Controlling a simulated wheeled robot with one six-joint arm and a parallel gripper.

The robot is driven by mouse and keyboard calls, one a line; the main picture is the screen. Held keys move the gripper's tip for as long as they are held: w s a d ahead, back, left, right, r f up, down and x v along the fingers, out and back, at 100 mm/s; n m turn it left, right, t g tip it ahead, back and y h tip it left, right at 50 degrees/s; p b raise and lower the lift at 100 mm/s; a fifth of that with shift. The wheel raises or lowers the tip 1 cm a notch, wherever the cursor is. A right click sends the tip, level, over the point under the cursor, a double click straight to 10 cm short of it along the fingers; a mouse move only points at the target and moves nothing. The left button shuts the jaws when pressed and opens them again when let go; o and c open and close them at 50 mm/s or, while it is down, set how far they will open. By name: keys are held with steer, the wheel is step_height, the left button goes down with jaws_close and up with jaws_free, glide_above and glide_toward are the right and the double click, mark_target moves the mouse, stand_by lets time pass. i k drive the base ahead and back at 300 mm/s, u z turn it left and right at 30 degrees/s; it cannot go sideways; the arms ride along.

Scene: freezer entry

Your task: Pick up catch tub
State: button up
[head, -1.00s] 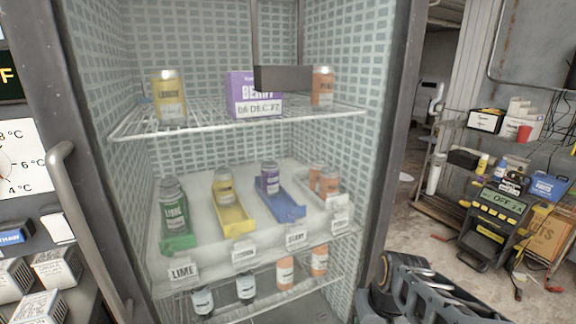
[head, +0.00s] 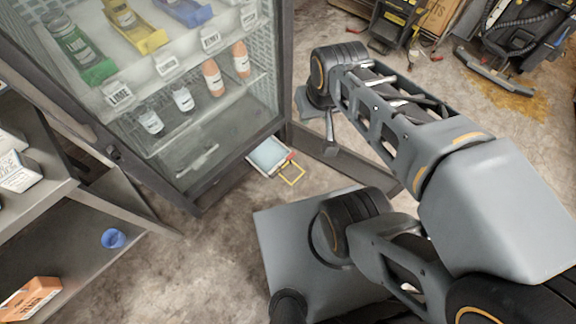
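No object is plainly recognisable as the catch tub. A pale, shallow rectangular thing (head: 269,155) lies on the floor at the foot of the freezer, with a yellow loop (head: 292,173) and a bit of red at its right edge. A small blue cup-like thing (head: 113,239) sits on the low shelf at left. My gripper (head: 329,128) shows only in part below the wrist of my arm, right of the freezer and apart from both. Its fingers are mostly hidden, so I cannot tell whether it is open or holding anything.
The freezer (head: 187,175) holds several bottles; green, yellow and blue trays (head: 188,13) lie on its upper visible shelf. An orange-brown box (head: 30,299) lies on the left shelf. Tools and cables clutter the floor at top right. Bare floor (head: 215,260) lies in front.

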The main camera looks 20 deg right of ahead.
mark_target(113, 238)
steer(key=u, duration=3.75)
steer(key=i, duration=2.6)
steer(key=z, duration=2.4)
